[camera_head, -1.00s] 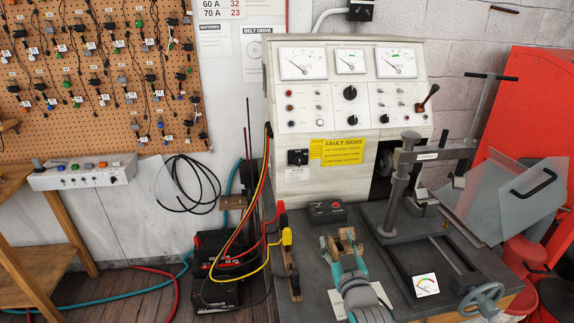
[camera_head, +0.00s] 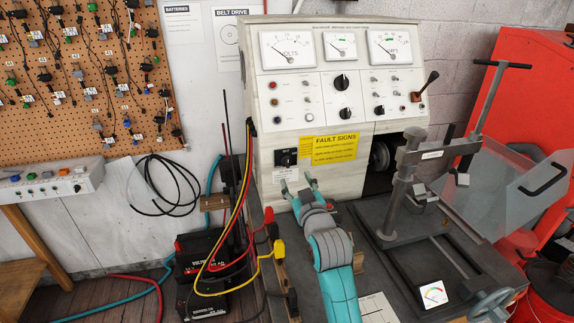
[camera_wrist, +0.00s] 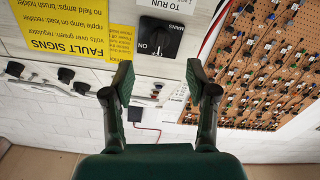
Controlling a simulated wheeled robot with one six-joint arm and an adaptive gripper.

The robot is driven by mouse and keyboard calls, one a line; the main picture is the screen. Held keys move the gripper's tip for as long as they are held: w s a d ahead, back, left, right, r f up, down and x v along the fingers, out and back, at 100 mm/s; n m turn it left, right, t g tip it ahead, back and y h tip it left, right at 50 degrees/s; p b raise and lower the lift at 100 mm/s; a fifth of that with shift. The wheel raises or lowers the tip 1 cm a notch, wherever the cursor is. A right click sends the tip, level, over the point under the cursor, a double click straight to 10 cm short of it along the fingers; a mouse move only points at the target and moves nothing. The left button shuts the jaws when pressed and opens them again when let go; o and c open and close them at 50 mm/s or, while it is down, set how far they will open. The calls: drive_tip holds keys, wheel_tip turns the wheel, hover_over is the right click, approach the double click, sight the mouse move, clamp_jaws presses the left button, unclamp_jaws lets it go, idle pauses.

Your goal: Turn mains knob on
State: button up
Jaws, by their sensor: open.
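The mains knob (camera_head: 287,157) is a black rotary switch on the lower left of the cream test bench's front, left of the yellow fault signs label. In the wrist view the mains knob (camera_wrist: 158,38) shows upside down, with the word ON at its left and a mains label above. My gripper (camera_head: 297,184) is open and empty, just below and in front of the knob in the head view. In the wrist view my gripper (camera_wrist: 158,73) has its two fingers spread to either side, with the knob beyond the gap and not touched.
The yellow fault signs label (camera_head: 333,149) is right of the knob. Black and red batteries (camera_head: 207,260) with cables stand at lower left. A grey lever clamp (camera_head: 399,185) and clear guard (camera_head: 520,195) stand on the right. Meters (camera_head: 342,46) sit above.

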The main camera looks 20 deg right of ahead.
sight(288, 165)
drive_tip(key=w, duration=0.8)
drive_tip(key=shift+w, duration=0.3)
clamp_jaws()
